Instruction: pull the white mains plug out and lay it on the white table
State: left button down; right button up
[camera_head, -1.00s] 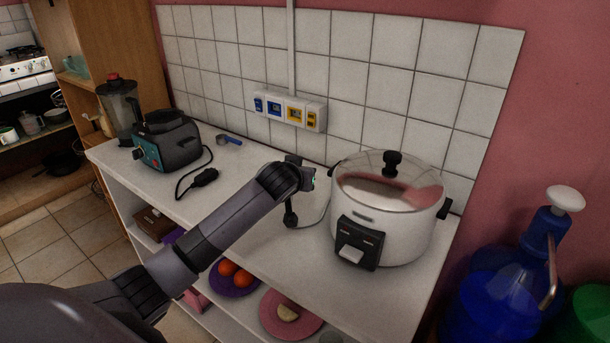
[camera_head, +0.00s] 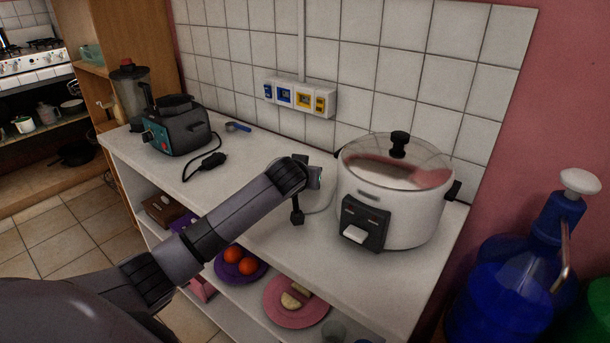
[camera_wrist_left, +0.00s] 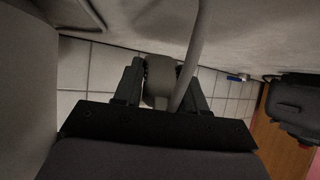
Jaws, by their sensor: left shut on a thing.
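My left gripper (camera_head: 306,190) hangs low over the white table (camera_head: 262,150), just left of the rice cooker. In the left wrist view my left gripper (camera_wrist_left: 163,88) is shut on a pale grey-looking plug (camera_wrist_left: 160,80), the white mains plug, with its cable (camera_wrist_left: 197,40) running off past the fingers. In the head view the gripper mostly hides the plug; a pale cord (camera_head: 322,208) runs toward the cooker. The plug is away from the wall socket strip (camera_head: 300,96). I cannot tell whether it touches the table. My right gripper is not in view.
A white rice cooker (camera_head: 392,205) with a glass lid stands on the right. A teal and black appliance (camera_head: 178,128) and a blender (camera_head: 127,95) stand on the left. A black plug (camera_head: 214,159) lies between. Plates hold food on the lower shelf. Table around the gripper's left is free.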

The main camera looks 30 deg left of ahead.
pick_arm(q)
jog(key=shift+f, duration=0.15)
jog(key=c, duration=0.5)
grip_release()
jog(key=shift+c, duration=0.2)
jog(key=shift+v, duration=3.55)
